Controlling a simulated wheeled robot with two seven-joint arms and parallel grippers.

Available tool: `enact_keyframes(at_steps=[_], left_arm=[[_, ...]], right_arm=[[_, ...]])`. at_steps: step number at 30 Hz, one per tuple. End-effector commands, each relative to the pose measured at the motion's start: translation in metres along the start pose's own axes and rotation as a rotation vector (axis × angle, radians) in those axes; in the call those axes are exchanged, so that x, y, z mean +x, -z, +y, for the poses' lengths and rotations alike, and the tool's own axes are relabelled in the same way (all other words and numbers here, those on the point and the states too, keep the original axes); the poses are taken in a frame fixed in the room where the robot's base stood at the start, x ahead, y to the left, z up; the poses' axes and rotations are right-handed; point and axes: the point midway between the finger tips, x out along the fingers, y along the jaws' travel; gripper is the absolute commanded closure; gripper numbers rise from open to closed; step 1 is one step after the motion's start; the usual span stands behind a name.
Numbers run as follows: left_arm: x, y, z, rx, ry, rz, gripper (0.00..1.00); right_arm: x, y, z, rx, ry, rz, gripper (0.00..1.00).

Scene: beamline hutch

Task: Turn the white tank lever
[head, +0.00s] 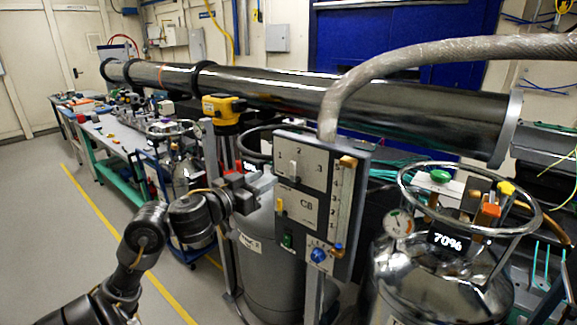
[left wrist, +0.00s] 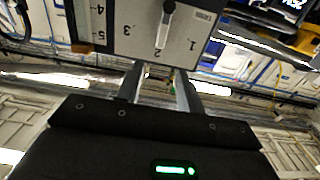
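A white lever (head: 293,171) sits on the upper plate of a grey control panel (head: 320,195), among the marks 1, 2 and 3. It stands about upright in the head view. In the left wrist view the panel shows upside down, and the white lever (left wrist: 164,28) points at the 2. My left gripper (head: 260,185) is just left of the panel in the head view. In the left wrist view its fingers (left wrist: 158,72) are apart with nothing between them, and the lever lies beyond the tips, apparently untouched. My right gripper is not in view.
The panel also carries a blue knob (head: 318,255), a green switch (head: 287,240) and an orange slider block (head: 347,161). A steel tank (head: 440,285) reading 70% stands at the right, and a grey tank (head: 262,255) behind the panel. A thick hose (head: 400,62) arches above.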

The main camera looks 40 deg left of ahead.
Motion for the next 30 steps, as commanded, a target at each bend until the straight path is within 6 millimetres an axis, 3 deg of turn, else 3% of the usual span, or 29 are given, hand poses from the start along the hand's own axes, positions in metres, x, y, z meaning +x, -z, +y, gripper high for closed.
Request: enact_keyframes(at_steps=[8,21,30], left_arm=[[0.018,0.000,0.000,-0.007,0.000,0.002,0.63],[0.094,-0.001,0.000,-0.006,0.000,0.000,0.63],[0.109,-0.001,0.000,-0.002,0.000,-0.002,0.63]], right_arm=[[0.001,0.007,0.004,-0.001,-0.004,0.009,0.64],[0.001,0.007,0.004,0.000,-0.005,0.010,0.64],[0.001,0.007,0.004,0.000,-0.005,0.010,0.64]])
